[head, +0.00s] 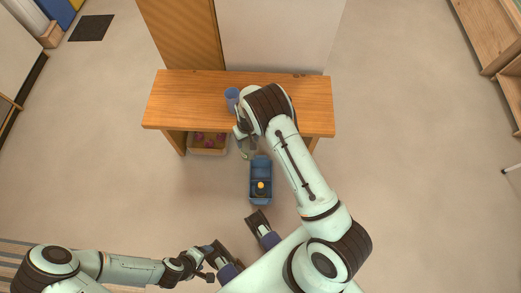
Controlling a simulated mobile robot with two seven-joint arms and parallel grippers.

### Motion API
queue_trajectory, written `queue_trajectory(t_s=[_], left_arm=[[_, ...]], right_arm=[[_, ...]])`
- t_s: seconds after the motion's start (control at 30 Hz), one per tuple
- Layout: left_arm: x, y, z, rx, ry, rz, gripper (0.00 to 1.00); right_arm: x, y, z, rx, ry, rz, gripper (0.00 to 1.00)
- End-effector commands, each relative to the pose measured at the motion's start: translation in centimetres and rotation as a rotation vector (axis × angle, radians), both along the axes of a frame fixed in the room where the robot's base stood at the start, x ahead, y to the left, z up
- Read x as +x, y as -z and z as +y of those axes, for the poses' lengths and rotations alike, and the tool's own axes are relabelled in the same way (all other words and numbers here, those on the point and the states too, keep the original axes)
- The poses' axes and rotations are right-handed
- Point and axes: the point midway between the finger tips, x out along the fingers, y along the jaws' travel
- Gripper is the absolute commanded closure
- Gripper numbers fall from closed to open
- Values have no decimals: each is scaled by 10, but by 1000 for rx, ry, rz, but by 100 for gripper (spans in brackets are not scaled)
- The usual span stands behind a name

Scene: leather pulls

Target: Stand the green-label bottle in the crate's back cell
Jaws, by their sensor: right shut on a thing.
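The blue crate (269,195) stands on the floor in front of the wooden table. A dark bottle with a yellow-orange top (260,186) stands in its front part. The back part looks empty. My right gripper (246,149) is at the table's front edge, just behind and left of the crate. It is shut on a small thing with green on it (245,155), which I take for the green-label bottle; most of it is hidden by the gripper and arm. My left gripper (207,265) is low on the left, away from the crate; its jaws are too small to read.
A blue cup (231,96) stands on the wooden table (190,92), just left of my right arm. A box with dark red round things (208,150) sits under the table's front edge at left. Floor to the right of the crate is partly covered by my arm.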

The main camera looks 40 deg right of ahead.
Motion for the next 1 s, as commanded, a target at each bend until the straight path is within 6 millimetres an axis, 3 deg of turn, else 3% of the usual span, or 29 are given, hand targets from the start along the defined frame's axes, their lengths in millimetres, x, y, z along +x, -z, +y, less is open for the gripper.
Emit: queue_trajectory(t_s=[0.03, 0.2, 0.3, 0.57, 1.0], left_arm=[[2, 16, 1, 3, -3, -6, 32], [9, 38, 3, 9, -10, -28, 32], [12, 46, 3, 13, -13, -37, 32], [19, 56, 6, 21, -21, -57, 32], [71, 96, 33, 89, -78, -192, 32]], right_arm=[[-6, 35, -10, -5, 19, 7, 92], [-18, 100, -33, -19, 61, 1, 92], [-23, 123, -42, -26, 78, 0, 92], [-28, 158, -49, -33, 91, 0, 92], [-29, 273, -49, -33, 89, 1, 92]])
